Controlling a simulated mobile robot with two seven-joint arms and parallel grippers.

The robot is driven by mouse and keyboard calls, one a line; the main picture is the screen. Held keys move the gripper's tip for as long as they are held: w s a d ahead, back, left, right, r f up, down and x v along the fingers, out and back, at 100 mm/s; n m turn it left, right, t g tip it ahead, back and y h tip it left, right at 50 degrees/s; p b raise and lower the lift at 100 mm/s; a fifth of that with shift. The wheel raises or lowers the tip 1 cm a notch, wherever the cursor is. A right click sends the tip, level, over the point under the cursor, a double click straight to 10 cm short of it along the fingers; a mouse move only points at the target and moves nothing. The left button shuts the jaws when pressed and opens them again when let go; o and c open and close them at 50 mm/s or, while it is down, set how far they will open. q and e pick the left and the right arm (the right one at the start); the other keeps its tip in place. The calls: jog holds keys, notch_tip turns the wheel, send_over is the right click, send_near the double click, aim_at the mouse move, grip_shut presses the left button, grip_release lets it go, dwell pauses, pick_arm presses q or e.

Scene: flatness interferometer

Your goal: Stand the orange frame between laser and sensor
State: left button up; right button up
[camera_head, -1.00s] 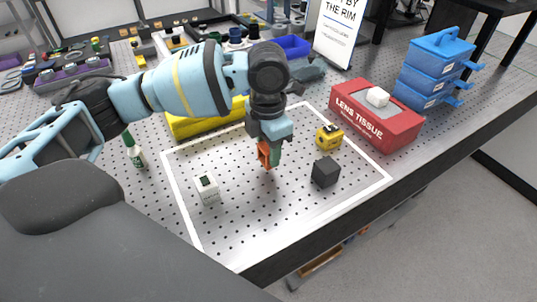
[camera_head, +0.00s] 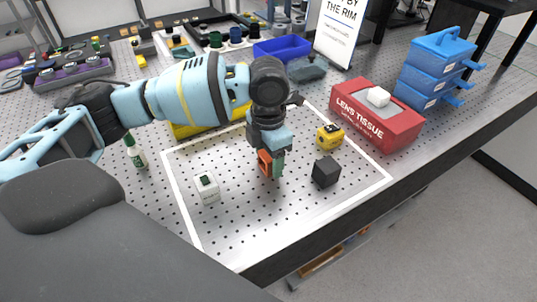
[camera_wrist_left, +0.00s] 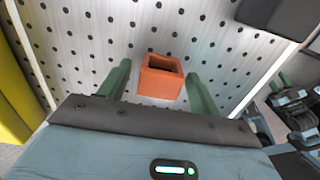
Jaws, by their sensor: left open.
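The orange frame (camera_head: 264,163) is a small, square, hollow piece at the middle of the white-outlined area on the perforated board. My left gripper (camera_head: 271,172) is down around it and partly hides it. In the left wrist view the frame (camera_wrist_left: 160,88) sits between the two open green fingers (camera_wrist_left: 158,72), with a gap on each side. Its opening faces up toward the camera. A white block with a dark window (camera_head: 207,188) stands to the left and a black block (camera_head: 326,173) to the right. I cannot tell which is laser or sensor. My right gripper is not in view.
A small yellow device (camera_head: 329,137) stands behind the black block. The red lens tissue box (camera_head: 376,118) and blue drawers (camera_head: 436,70) are at the right. A green-capped bottle (camera_head: 136,153) is at the left. The board's front part is clear.

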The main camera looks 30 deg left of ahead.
pick_arm(q)
notch_tip(320, 180, up, 12)
jog(key=shift+r+p, duration=0.15)
jog(key=shift+p, duration=0.2)
dwell(0.7)
